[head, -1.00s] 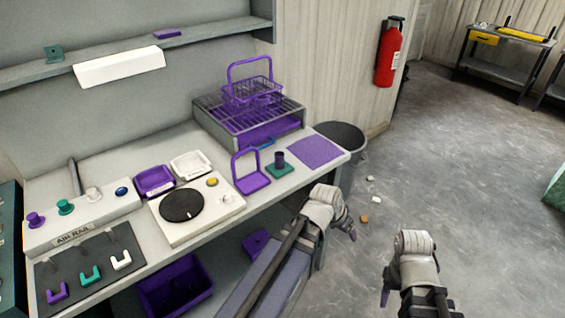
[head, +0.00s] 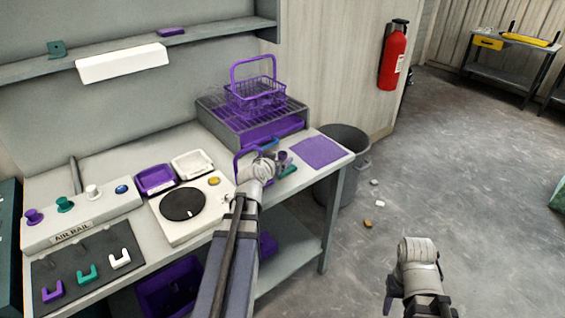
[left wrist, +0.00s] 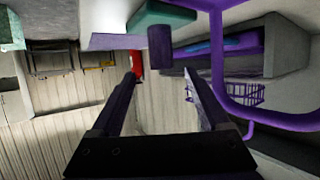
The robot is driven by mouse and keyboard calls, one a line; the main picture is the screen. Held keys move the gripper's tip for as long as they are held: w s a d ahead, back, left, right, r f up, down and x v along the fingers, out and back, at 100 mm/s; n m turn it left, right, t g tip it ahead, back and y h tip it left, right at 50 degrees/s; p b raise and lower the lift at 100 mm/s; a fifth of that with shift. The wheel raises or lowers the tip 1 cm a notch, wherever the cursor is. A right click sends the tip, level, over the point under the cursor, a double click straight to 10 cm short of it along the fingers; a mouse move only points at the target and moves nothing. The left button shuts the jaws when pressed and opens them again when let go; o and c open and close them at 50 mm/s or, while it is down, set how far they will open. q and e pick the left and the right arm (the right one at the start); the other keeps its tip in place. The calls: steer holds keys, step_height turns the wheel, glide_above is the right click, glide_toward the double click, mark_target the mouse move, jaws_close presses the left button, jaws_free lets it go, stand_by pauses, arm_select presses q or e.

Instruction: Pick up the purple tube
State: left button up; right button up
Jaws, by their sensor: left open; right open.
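The purple tube (head: 282,157) stands on a small green base (head: 290,172) near the front of the bench, partly hidden by my left gripper. In the left wrist view the purple tube (left wrist: 160,46) hangs from the green base (left wrist: 158,17), as that picture is inverted. It lies just beyond my left gripper's fingertips (left wrist: 161,78), roughly in line with the gap between them. My left gripper (head: 276,163) is open and empty. My right gripper (head: 390,304) is open, low over the floor and away from the bench; its fingers show only partly.
A purple looped holder (head: 240,160) stands just left of the tube; its loop (left wrist: 219,60) is close beside my left gripper. A grey rack (head: 215,116) with a purple wire basket (head: 256,97) stands behind. A purple mat (head: 322,152) lies right, and a grey bin (head: 345,180) stands past the bench end.

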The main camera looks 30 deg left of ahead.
arm_select(q)
steer(key=shift+b+x, duration=1.15)
steer(key=shift+x, duration=1.85)
steer(key=shift+s+a+f, duration=0.1)
steer(key=shift+s+f, duration=0.05)
steer(key=shift+c, duration=0.5)
jaws_close()
